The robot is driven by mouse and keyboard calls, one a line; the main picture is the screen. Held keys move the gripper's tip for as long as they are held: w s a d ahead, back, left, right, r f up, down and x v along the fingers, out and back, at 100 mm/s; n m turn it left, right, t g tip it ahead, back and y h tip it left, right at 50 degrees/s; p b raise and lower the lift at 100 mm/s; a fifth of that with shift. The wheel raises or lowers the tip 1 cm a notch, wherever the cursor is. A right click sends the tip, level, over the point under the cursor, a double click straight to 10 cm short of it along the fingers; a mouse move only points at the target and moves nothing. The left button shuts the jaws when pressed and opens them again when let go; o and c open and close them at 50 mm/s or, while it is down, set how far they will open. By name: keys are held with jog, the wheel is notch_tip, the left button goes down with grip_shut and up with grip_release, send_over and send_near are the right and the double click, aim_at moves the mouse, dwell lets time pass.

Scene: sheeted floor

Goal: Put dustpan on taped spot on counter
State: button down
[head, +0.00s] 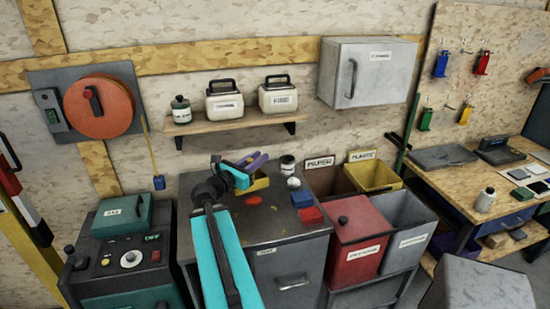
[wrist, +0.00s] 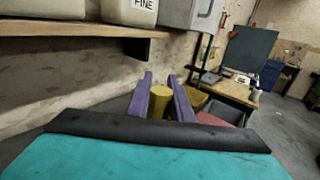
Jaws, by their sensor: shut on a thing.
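My gripper (head: 250,170) has purple fingers and is above the back of the grey counter (head: 225,250). It is shut on a yellow thing (head: 259,184), which seems to be the dustpan. In the wrist view, the purple fingers (wrist: 165,98) stand on both sides of a rounded yellow part (wrist: 159,104), likely its handle. The rest of the dustpan is hidden there. In the head view it appears above the counter top; I cannot tell whether it touches. I cannot make out a taped outline; my arm covers part of the top.
A dark-capped jar (head: 288,165), a white ball (head: 293,182), a blue block (head: 302,199) and a red block (head: 310,215) occupy the counter's right side. A shelf (head: 230,122) with containers is on the wall above. Bins, including a red one (head: 358,245), stand to the right.

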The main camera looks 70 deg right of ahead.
jog(key=w+a+f+n+t+b, duration=0.2)
jog(key=w+a+f+t, duration=0.1)
jog(key=w+a, duration=0.65)
jog(key=w+a+f+n+t+b, duration=0.15)
jog(key=w+a+f+t, duration=0.25)
jog(key=w+a, duration=0.55)
jog(key=w+a+f+n+t+b, duration=0.1)
jog(key=w+a+f+n+t, duration=0.2)
jog(key=w+a, duration=0.65)
jog(key=a+f+n+t+y+b, duration=0.1)
jog(key=a+f, duration=0.3)
jog(key=a, duration=1.2)
jog(key=w+a+f+n+t+y+b, duration=0.1)
jog(key=a+f+n+t+y+b, duration=0.1)
jog(key=a, duration=1.5)
notch_tip(320, 180, down, 2)
jog(key=shift+w+n+t+y+b, duration=0.2)
jog(key=shift+n+t+y+b, duration=0.2)
jog(key=shift+t, duration=0.7)
